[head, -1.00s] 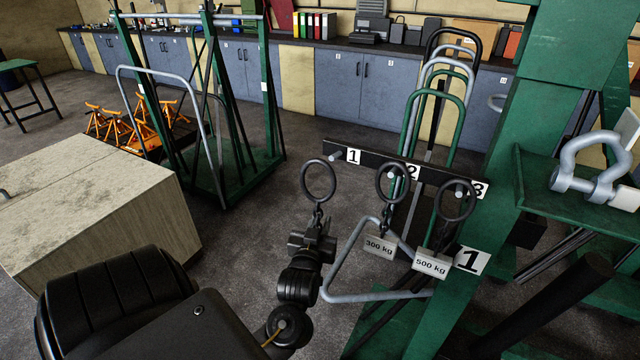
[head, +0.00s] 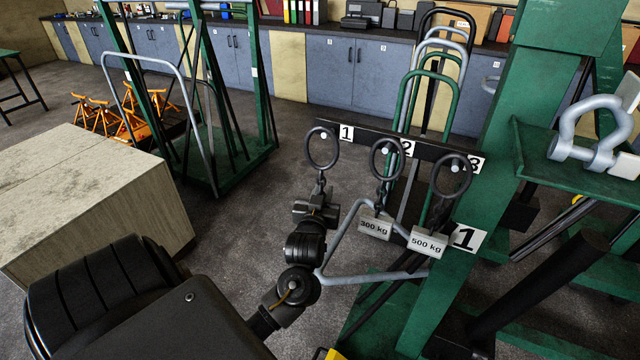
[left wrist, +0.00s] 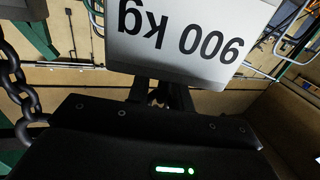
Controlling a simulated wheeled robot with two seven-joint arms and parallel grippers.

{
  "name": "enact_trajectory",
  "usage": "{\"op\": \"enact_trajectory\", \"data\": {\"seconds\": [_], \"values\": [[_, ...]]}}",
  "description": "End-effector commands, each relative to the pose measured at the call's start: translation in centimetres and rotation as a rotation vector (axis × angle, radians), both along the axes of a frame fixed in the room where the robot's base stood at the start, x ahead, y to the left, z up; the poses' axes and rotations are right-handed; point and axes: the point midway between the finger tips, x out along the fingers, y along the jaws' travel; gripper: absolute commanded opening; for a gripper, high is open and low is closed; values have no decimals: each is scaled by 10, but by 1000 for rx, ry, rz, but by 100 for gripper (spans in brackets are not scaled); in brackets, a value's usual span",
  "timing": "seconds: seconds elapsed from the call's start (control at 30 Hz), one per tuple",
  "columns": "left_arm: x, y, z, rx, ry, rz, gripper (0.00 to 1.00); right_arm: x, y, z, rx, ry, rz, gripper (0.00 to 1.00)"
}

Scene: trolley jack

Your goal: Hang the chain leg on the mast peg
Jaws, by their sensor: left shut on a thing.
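My left gripper (head: 318,208) is shut on the chain leg just below its dark ring (head: 308,158). The ring stands upright at peg 1 (head: 324,135) of the mast's crossbar (head: 430,151). The peg's end shows inside the upper part of the ring; I cannot tell whether the ring is around the peg or just in front of it. Rings on pegs 2 (head: 372,165) and 3 (head: 435,180) carry chains with 300 kg (head: 374,227) and 500 kg (head: 427,243) tags. In the left wrist view, a 900 kg tag (left wrist: 190,30) is close ahead, with a chain (left wrist: 14,80) at left. My right gripper is out of view.
The green mast (head: 490,165) stands close on the right, with a large shackle (head: 590,135) on its shelf. A grey triangular bar (head: 345,240) lies behind my left gripper. A wooden box (head: 90,200) stands at left. Open floor lies between the box and the mast.

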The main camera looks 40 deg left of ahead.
Motion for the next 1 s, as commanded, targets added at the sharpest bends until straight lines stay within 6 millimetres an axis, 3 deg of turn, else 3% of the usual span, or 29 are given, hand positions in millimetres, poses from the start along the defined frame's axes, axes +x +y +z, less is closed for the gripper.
{"op": "enact_trajectory", "data": {"seconds": [0.6, 1.0], "values": [[35, 11, -2, 2, -6, -1, 0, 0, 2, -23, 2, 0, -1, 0], [46, 15, -10, 2, -3, 0, 0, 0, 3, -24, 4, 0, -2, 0]]}}
